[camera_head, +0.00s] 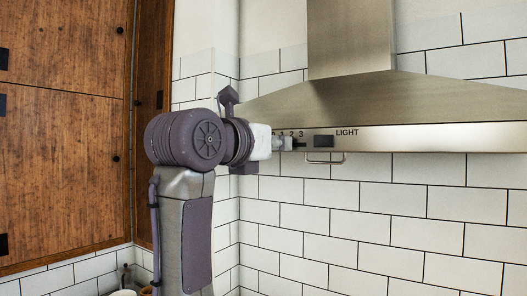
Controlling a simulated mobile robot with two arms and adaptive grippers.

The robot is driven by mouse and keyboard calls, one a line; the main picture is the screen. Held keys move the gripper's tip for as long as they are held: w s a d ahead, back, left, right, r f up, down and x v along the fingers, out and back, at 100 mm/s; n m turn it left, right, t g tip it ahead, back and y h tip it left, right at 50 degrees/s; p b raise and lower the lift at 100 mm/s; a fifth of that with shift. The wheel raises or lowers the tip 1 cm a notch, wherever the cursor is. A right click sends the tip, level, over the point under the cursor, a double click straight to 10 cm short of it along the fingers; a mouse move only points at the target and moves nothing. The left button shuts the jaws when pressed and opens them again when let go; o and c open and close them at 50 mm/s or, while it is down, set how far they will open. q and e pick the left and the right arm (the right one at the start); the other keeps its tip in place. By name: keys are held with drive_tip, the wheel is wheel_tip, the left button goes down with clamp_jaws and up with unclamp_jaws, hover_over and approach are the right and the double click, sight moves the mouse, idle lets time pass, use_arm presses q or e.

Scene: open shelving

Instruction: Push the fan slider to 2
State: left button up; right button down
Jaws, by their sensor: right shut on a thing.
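The steel range hood (430,138) is on the tiled wall at the upper right. Its front strip carries small numbers, of which 2 and 3 (296,133) are readable, with the word LIGHT to their right.
A dark light switch (323,141) is just right of the gripper tips. A thin metal handle or rail (325,161) is under the hood. Wooden cabinets (65,140) are at the left. The tiled wall below the hood is clear.

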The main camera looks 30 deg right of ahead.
drive_tip(key=shift+s+d, duration=0.25)
drive_tip(key=shift+s, duration=0.2)
drive_tip(key=c, duration=1.2)
unclamp_jaws()
drive_tip(key=v, duration=1.2)
